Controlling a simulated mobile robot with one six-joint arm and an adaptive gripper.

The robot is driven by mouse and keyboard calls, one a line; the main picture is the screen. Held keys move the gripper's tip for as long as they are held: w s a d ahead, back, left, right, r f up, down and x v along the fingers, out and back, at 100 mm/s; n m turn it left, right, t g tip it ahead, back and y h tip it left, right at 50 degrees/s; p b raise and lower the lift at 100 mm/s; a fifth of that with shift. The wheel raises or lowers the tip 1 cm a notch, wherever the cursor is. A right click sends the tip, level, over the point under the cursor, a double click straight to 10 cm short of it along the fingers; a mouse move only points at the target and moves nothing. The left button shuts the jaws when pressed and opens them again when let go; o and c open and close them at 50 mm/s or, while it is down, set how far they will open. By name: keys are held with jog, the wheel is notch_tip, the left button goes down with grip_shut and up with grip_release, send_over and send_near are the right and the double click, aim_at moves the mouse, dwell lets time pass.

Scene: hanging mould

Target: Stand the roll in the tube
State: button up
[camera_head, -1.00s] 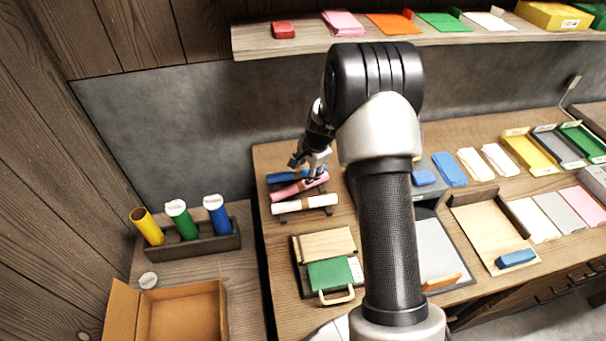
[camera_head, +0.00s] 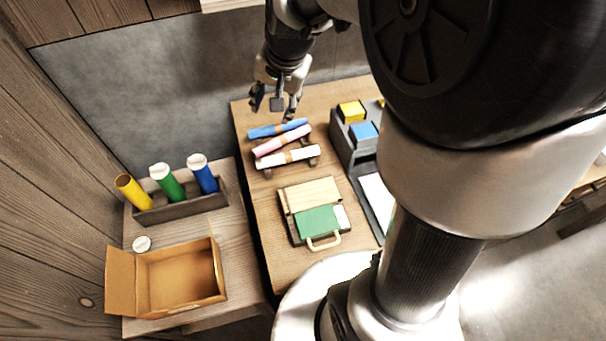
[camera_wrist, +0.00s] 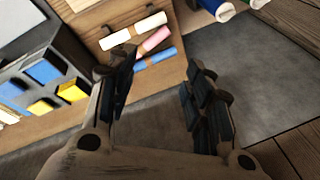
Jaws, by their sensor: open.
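Three banded rolls lie side by side on a dark rack on the table: a blue roll (camera_head: 278,129), a pink roll (camera_head: 283,141) and a white roll (camera_head: 288,157). In the wrist view the white roll (camera_wrist: 133,31), pink roll (camera_wrist: 156,39) and blue roll (camera_wrist: 155,58) lie beyond my fingers. A yellow tube (camera_head: 133,191), a green tube (camera_head: 167,183) and a blue tube (camera_head: 202,175) stand in a wooden holder (camera_head: 184,207). The yellow tube's mouth looks open; the green and blue tubes have white tops. My gripper (camera_head: 276,108) is open and empty above the rolls.
An open cardboard box (camera_head: 181,279) and a white cap (camera_head: 142,244) sit on the left side table. A case with a green panel (camera_head: 320,222) lies in front of the rolls. A grey organiser (camera_head: 350,139) stands to their right.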

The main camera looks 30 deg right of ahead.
jog(key=s+a+r+n, duration=0.2)
jog(key=s+n, duration=0.2)
jog(key=s, duration=0.7)
jog(key=s+a+r+n, duration=0.3)
jog(key=s+n, duration=0.2)
jog(key=s, duration=0.7)
jog(key=shift+t+h, duration=0.3)
jog(key=shift+a, duration=0.1)
